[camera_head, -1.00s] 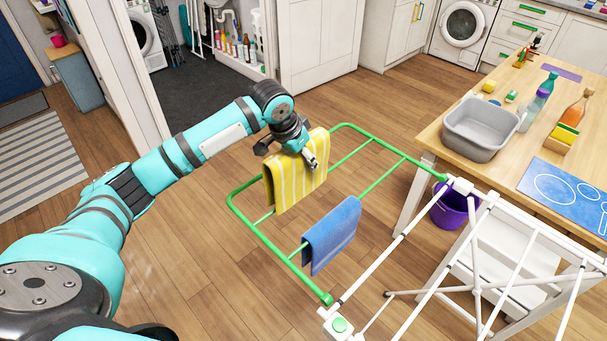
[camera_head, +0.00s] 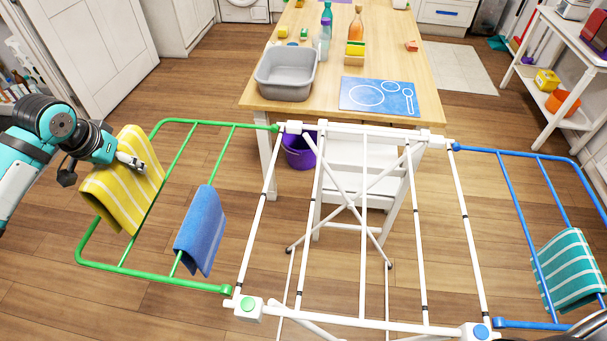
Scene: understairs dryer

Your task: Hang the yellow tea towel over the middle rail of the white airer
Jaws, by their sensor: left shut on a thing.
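The yellow tea towel (camera_head: 118,192) with white stripes hangs folded at the green wing on the left, over its outer rail as far as I can see. My left gripper (camera_head: 130,163) is at its top edge, shut on the cloth. The white airer (camera_head: 463,235) stands in the centre. Its white rails run from front to back, and the middle rail (camera_head: 363,220) is bare.
A blue towel (camera_head: 201,232) hangs on the green wing (camera_head: 150,276). A teal striped towel (camera_head: 570,268) hangs on the blue wing (camera_head: 530,154) at right. Behind the airer are a white chair, a purple bucket (camera_head: 299,150) and a wooden table (camera_head: 425,62) with a grey basin (camera_head: 286,75).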

